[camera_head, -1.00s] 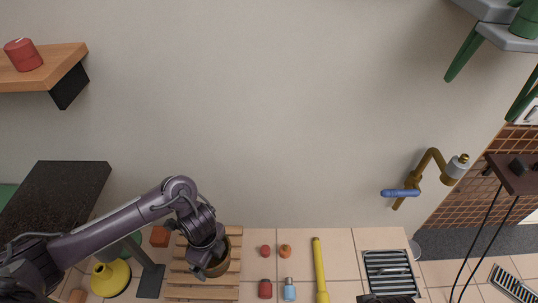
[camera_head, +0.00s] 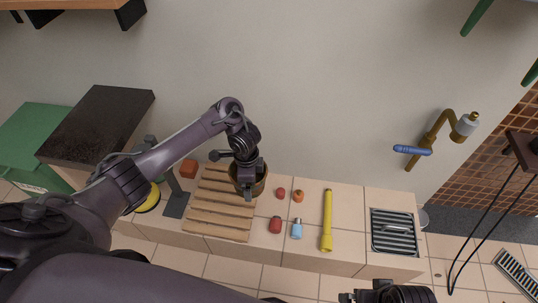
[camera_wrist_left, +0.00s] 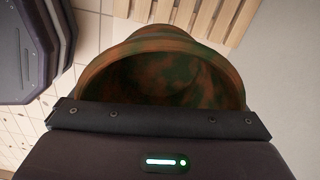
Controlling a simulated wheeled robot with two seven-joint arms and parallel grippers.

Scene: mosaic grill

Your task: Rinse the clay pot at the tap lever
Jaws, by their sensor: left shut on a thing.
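The clay pot (camera_head: 261,181) is a round brown vessel at the upper right edge of the slatted wooden rack (camera_head: 215,218). My left gripper (camera_head: 247,187) is shut on it. In the left wrist view the pot (camera_wrist_left: 165,75) fills the space in front of the jaws, its mottled brown and green inside showing. It looks raised above the rack, but its clearance is hard to tell. The brass tap (camera_head: 440,130) is on the wall at the right, with a blue lever (camera_head: 412,150). My right gripper (camera_head: 392,292) shows only partly at the bottom edge, its jaws unclear.
A dark drain grate (camera_head: 393,232) is set in the counter below the tap. A dark post (camera_head: 176,197) stands left of the rack.

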